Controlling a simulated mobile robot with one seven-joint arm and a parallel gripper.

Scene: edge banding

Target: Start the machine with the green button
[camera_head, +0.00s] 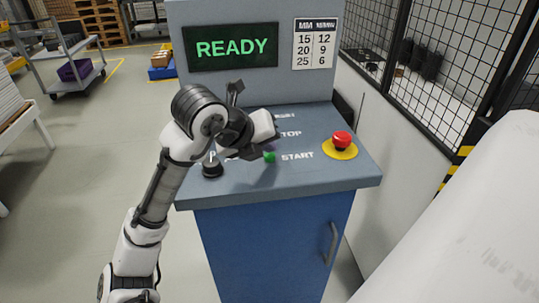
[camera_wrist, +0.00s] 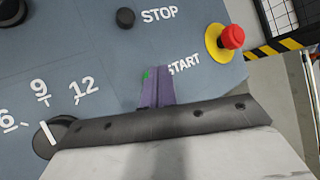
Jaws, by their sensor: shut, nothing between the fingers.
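The green button (camera_head: 269,157) sits left of the word START on the grey sloping panel of the machine. My gripper (camera_head: 258,152) is shut and empty, its fingertips right beside the button. In the wrist view my purple fingers (camera_wrist: 156,88) cover most of the button, and only a small green patch (camera_wrist: 147,74) shows at their tips. I cannot tell whether they touch it. The screen (camera_head: 231,47) above the panel reads READY in green.
A red mushroom button (camera_head: 342,140) on a yellow base stands right of START. The black STOP button (camera_wrist: 125,17) lies farther up the panel. A black dial (camera_head: 212,165) with a white pointer is at left. A mesh fence (camera_head: 440,60) stands behind right.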

